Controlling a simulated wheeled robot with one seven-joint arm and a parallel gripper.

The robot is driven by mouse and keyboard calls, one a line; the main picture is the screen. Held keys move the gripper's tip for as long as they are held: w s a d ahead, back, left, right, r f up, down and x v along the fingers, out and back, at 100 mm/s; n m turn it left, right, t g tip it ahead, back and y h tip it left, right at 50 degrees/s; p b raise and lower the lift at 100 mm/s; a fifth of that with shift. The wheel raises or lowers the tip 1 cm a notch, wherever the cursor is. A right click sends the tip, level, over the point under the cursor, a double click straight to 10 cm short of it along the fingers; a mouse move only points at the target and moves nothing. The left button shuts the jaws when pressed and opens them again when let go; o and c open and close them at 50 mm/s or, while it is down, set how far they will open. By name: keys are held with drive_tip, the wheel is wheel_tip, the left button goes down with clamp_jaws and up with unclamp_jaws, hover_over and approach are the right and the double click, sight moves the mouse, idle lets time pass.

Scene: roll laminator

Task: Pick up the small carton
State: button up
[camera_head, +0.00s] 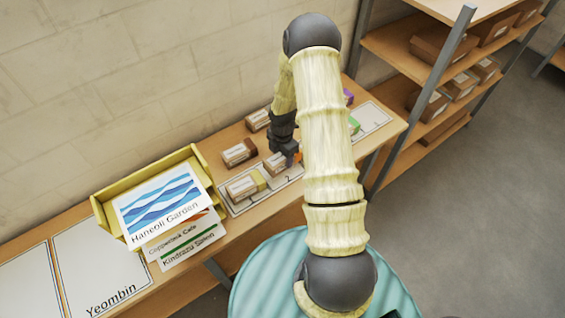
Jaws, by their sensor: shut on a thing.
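Several small brown cartons with pale labels sit on the wooden bench. My gripper (288,158) is low over the bench, pointing down, shut on a small carton (275,164) with a pale label. The fingertips are small and partly hidden here, and I cannot tell whether this carton touches the bench. Another carton (239,152) lies just to the left, one with a yellowish end (244,188) lies in front of it, and one (256,120) lies behind. My arm hides part of the bench to the right.
A yellow tray (104,214) with printed signs, the top one reading Haneoli Garden (160,205), stands left on the bench (233,232). A white numbered strip (268,198) lies along the front. Shelves with boxes (440,42) stand right. The wall is close behind.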

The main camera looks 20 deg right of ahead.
sight(268, 161)
wheel_tip(268, 161, up, 5)
drive_tip(key=shift+r+b, duration=0.2)
drive_tip(key=shift+b, duration=0.25)
idle(0.4)
drive_tip(key=a+m, duration=0.1)
drive_tip(key=m, duration=0.1)
drive_tip(key=a+m, duration=0.2)
drive_tip(key=m, duration=0.1)
drive_tip(key=shift+s+f+m, duration=0.1)
drive_tip(key=shift+f+m, duration=0.15)
drive_tip(key=shift+m, duration=0.05)
drive_tip(key=m, duration=0.1)
drive_tip(key=a+m, duration=0.1)
drive_tip(key=m, duration=0.1)
drive_tip(key=a+m, duration=0.1)
drive_tip(key=m, duration=0.1)
drive_tip(key=shift+s+a+f, duration=0.15)
drive_tip(key=shift+a+f, duration=0.05)
drive_tip(key=shift+a, duration=0.05)
drive_tip(key=a+m, duration=0.1)
drive_tip(key=m, duration=0.2)
drive_tip(key=a+m, duration=0.2)
drive_tip(key=m, duration=0.2)
drive_tip(key=s+a+m, duration=0.1)
drive_tip(key=m, duration=0.2)
drive_tip(key=shift+a+f, duration=0.3)
drive_tip(key=shift+a, duration=0.1)
drive_tip(key=shift+f, duration=0.1)
